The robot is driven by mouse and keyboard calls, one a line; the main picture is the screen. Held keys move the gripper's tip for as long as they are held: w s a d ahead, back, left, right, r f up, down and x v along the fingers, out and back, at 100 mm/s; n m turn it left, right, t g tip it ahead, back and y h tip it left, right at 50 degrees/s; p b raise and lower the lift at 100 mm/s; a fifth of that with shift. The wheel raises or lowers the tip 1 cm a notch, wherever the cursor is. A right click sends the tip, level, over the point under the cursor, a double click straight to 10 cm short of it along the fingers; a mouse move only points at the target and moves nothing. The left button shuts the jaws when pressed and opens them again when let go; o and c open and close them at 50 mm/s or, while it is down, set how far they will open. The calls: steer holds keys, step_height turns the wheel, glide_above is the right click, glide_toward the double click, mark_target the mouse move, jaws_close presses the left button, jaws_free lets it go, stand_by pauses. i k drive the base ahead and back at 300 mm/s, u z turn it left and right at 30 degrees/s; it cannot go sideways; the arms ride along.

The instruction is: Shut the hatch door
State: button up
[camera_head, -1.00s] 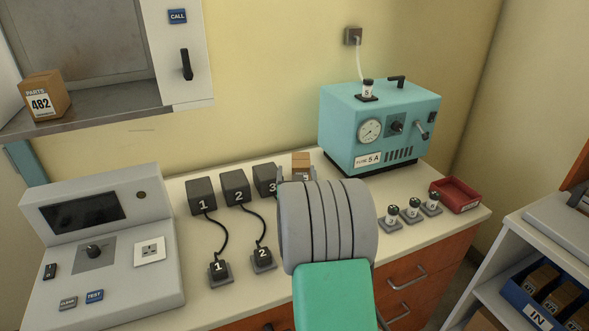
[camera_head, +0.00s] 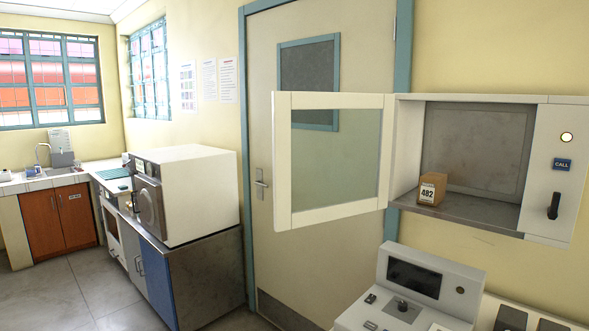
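The hatch door (camera_head: 284,160), a white frame around a glass pane, stands wide open. It is hinged at the left side of the wall hatch and swung out to the left, in front of the room door. The hatch (camera_head: 470,215) is a white box with a grey metal floor. A cardboard box labelled PARTS 482 (camera_head: 432,189) sits inside on the left. A black handle (camera_head: 553,206) and a blue CALL sign are on the panel right of the opening. My gripper is not in this view.
A grey console (camera_head: 428,285) stands below the hatch. A room door (camera_head: 262,60) with blue trim is behind the hatch door. A white machine (camera_head: 195,190) stands on a metal cabinet at left. The floor (camera_head: 90,290) at the lower left is clear.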

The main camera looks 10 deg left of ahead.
mark_target(282, 102)
steer(key=u, duration=1.95)
steer(key=i, duration=2.65)
steer(key=z, duration=3.6)
steer(key=i, duration=0.55)
steer(key=u, duration=0.85)
steer(key=k, duration=1.1)
steer(key=u, duration=1.7)
steer(key=i, duration=0.25)
steer(key=z, duration=0.2)
